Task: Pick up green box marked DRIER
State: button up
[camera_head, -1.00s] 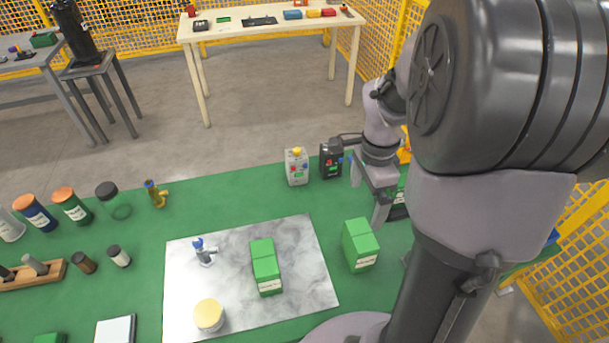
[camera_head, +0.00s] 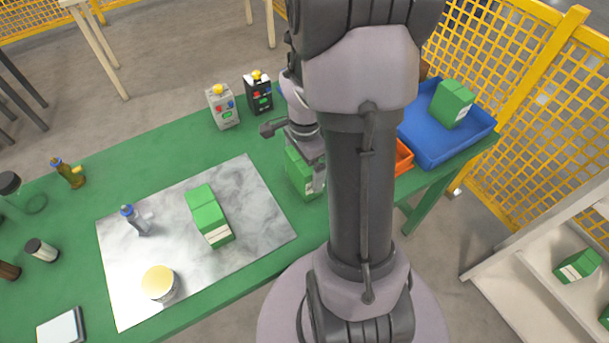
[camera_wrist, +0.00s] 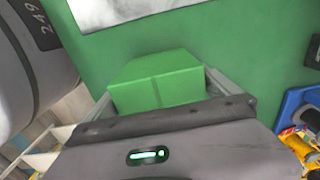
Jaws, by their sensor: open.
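A green box (camera_head: 299,172) with a pale label stands on the green table, right of the marble slab; the label is too small to read. My gripper (camera_head: 306,150) is over this box, partly hidden by my arm. In the wrist view the box (camera_wrist: 160,80) sits between the open fingers of my gripper (camera_wrist: 162,88). I cannot tell whether either finger touches it. Other green boxes show on the marble slab (camera_head: 211,217), in the blue tray (camera_head: 452,103) and on the shelf at right (camera_head: 577,265); none of their labels is legible.
The marble slab (camera_head: 185,270) also bears a yellow-lidded jar (camera_head: 159,283) and a blue-topped fitting (camera_head: 136,220). A grey control box (camera_head: 223,106) and a black one (camera_head: 258,92) stand behind my gripper. The blue tray (camera_head: 430,152) and an orange bin (camera_head: 403,158) lie right of my arm.

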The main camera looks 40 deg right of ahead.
jog(key=shift+r, duration=0.2)
jog(key=shift+c, duration=0.9)
jog(key=c, duration=1.2)
